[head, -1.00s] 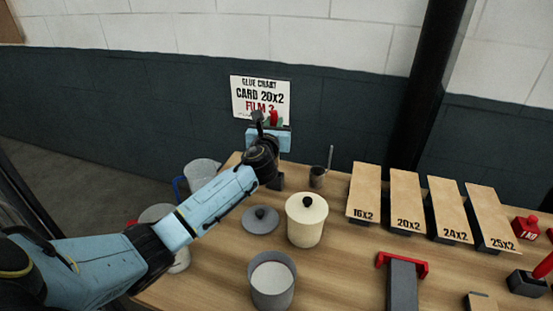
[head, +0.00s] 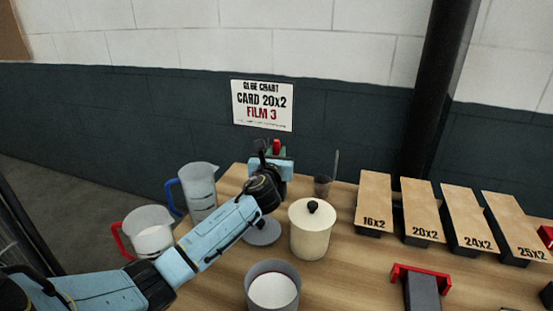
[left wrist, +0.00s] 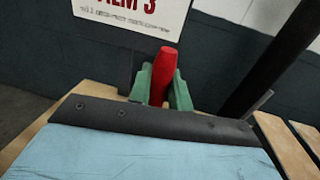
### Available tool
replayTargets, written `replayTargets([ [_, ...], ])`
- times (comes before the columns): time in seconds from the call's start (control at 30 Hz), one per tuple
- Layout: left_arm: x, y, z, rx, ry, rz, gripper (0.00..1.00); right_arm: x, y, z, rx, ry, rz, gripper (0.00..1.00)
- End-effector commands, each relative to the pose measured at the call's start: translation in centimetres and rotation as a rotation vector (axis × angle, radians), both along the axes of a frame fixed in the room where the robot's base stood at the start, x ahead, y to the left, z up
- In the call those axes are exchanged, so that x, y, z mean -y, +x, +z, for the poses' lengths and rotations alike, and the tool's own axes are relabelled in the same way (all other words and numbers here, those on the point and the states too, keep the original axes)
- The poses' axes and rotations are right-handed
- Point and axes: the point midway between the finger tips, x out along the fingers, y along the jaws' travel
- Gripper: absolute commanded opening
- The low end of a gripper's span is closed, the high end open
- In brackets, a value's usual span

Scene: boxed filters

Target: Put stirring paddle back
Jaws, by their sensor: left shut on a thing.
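My left gripper (head: 276,153) is at the back of the table, below the wall sign. Its green fingers (left wrist: 163,88) are shut on a red handle (left wrist: 164,74), which points upward; the red top also shows in the head view (head: 277,145). This looks like the stirring paddle's handle; its lower part is hidden behind my gripper and wrist. A small dark cup (head: 322,187) with a thin grey rod in it stands just right of the gripper. My right gripper is not in view.
A cream lidded pot (head: 310,238) and an open grey pot (head: 272,292) with white contents stand near my forearm. A grey disc (head: 262,233) lies partly behind it. Blue-handled (head: 200,190) and red-handled jugs (head: 150,238) stand left. Numbered boards (head: 376,203) lie right.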

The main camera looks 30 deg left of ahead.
Motion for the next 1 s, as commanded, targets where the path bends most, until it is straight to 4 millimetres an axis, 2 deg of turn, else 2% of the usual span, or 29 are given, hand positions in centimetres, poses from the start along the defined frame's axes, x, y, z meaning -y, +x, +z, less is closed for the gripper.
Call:
replayTargets([
  [0.3,0.0,0.0,-0.2,0.001,0.000,0.000,0.00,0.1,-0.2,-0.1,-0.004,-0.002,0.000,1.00],
  [0.33,0.0,0.0,-0.2,0.002,0.000,0.000,0.23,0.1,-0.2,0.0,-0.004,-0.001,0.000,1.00],
  [0.47,0.0,0.0,-0.2,0.001,0.000,0.000,0.40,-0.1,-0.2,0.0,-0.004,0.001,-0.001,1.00],
  [0.83,0.0,0.0,0.4,0.001,-0.001,0.000,0.41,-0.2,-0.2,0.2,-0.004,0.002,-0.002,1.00],
  [1.0,0.8,-2.0,0.2,-0.001,0.001,-0.001,0.41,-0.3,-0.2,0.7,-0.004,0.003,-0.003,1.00],
])
